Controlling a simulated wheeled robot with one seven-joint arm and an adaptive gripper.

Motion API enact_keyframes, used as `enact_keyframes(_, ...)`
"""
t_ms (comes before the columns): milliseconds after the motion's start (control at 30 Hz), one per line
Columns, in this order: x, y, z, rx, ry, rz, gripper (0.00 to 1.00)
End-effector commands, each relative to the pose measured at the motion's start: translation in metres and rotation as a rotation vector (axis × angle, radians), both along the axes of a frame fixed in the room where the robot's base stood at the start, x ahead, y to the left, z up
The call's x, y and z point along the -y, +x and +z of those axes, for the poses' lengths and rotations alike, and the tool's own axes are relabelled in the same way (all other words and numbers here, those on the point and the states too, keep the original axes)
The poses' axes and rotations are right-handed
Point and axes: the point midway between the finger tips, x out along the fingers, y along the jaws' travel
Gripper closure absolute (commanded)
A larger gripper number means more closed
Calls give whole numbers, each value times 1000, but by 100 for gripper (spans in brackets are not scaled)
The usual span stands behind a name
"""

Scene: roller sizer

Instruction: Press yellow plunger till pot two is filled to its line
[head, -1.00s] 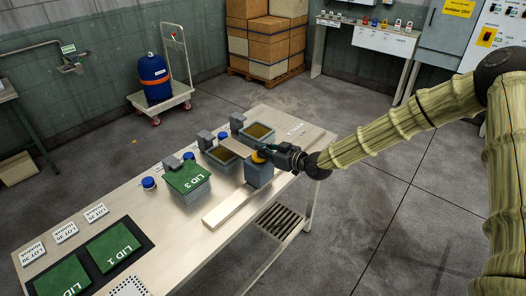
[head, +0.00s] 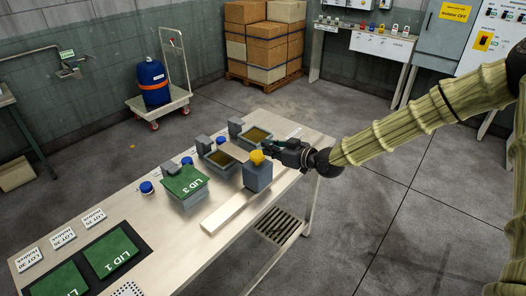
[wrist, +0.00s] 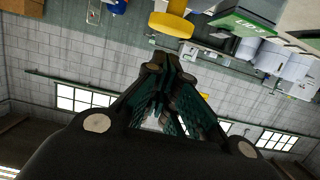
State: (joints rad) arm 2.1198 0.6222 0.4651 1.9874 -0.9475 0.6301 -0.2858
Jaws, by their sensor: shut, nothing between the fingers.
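The yellow plunger (head: 257,157) stands up from the top of a grey-blue dispenser block (head: 257,177) on the bench. It also shows in the wrist view (wrist: 171,24), beyond my fingertips. My gripper (head: 268,149) is shut and empty, beside the plunger's upper right; the head view does not settle whether they touch. Two open pots with brownish contents stand behind the dispenser: the middle pot (head: 221,170) and the far pot (head: 257,146). Which is pot two is not marked legibly. The fill line and the exact level cannot be made out.
A pot under a green LID 3 (head: 185,181) stands left of the dispenser. A pale board (head: 229,212) lies in front. Blue caps (head: 147,187) and grey blocks stand by the pots. Green lids (head: 112,250) and lot cards (head: 63,237) lie at the near left.

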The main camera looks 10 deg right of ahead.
Motion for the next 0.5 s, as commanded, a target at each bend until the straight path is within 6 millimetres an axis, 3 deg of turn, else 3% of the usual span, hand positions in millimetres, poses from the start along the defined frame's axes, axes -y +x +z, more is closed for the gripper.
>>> enact_keyframes(500, 41, -41, 14, 0, 1, -2, 100)
